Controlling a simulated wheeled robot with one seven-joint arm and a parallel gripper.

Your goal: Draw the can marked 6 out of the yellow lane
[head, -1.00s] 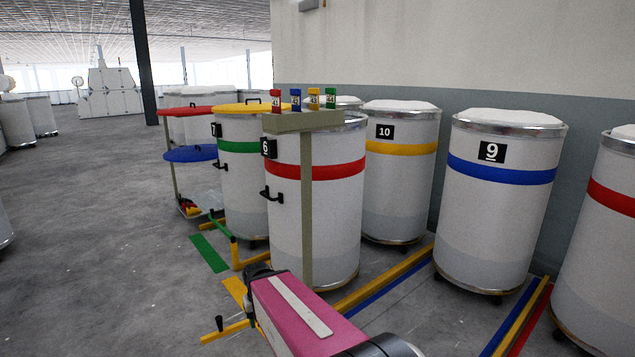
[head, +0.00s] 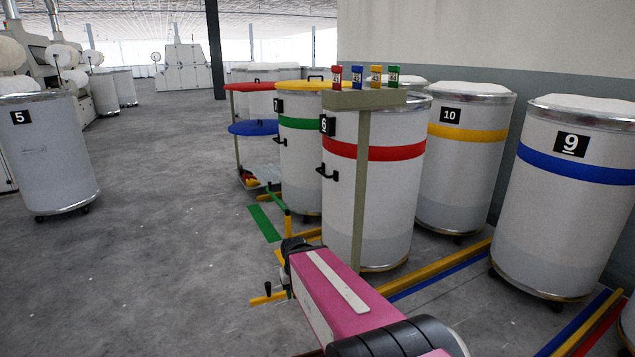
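The can marked 6 (head: 372,205) is a tall white can with a red band. It stands upright in the middle of the view, with its number plate and a black handle on its left side. A yellow floor rail (head: 436,269) runs behind it to the right. A beige post with a crossbar stands in front of it and hides part of it. My pink arm reaches in from the bottom right. My gripper (head: 283,270) is at the arm's far end, low and left of the can; its fingers are too small and covered to read.
Can 10 (head: 461,170) and can 9 (head: 563,215) stand to the right by the wall. A green-banded can (head: 302,165) and a rack with a blue disc (head: 253,127) stand behind. Can 5 (head: 50,165) stands far left. The floor (head: 150,250) between is open.

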